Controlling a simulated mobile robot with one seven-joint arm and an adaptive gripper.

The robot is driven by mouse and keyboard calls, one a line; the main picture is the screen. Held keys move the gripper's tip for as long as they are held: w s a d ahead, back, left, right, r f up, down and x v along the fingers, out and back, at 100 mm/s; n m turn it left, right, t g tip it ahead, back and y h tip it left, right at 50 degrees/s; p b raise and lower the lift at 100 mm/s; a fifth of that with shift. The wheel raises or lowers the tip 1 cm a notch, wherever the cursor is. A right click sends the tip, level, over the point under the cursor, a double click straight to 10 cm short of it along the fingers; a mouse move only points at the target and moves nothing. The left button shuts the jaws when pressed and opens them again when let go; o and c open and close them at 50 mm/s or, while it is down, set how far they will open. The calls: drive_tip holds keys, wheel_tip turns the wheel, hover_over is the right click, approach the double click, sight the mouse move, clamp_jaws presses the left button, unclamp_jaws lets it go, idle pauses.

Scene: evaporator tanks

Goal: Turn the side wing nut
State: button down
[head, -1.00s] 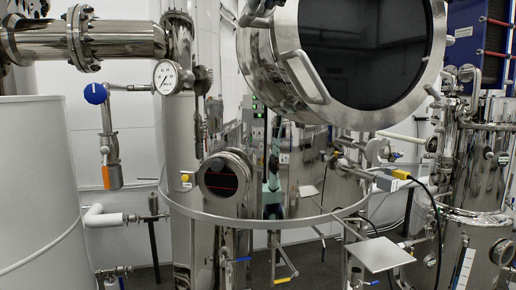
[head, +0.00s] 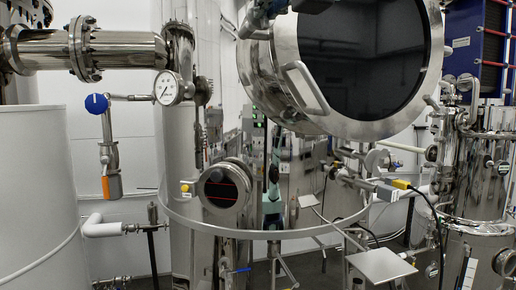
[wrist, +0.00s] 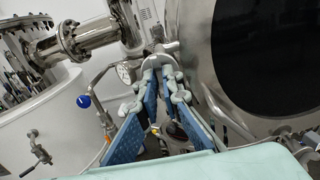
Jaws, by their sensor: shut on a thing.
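In the wrist view, my gripper (wrist: 161,70) has its two blue-and-grey fingers converging at the left edge of the big round tank door (wrist: 262,60). Its tips are shut on a small metal fitting, which appears to be the side wing nut (wrist: 160,58). The fingertips hide most of it, so its angle cannot be told. The round door also shows in the head view (head: 365,60), with a dark glass and a bright handle (head: 304,88).
A flanged pipe (head: 85,47), a pressure gauge (head: 168,87) and a blue-knobbed valve (head: 97,103) stand left of the door. A small round sight port (head: 221,187) is below. A flat metal plate (head: 382,265) juts out at lower right.

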drive_tip(key=shift+n, duration=1.1)
drive_tip(key=shift+n, duration=0.8)
drive_tip(key=c, duration=2)
unclamp_jaws()
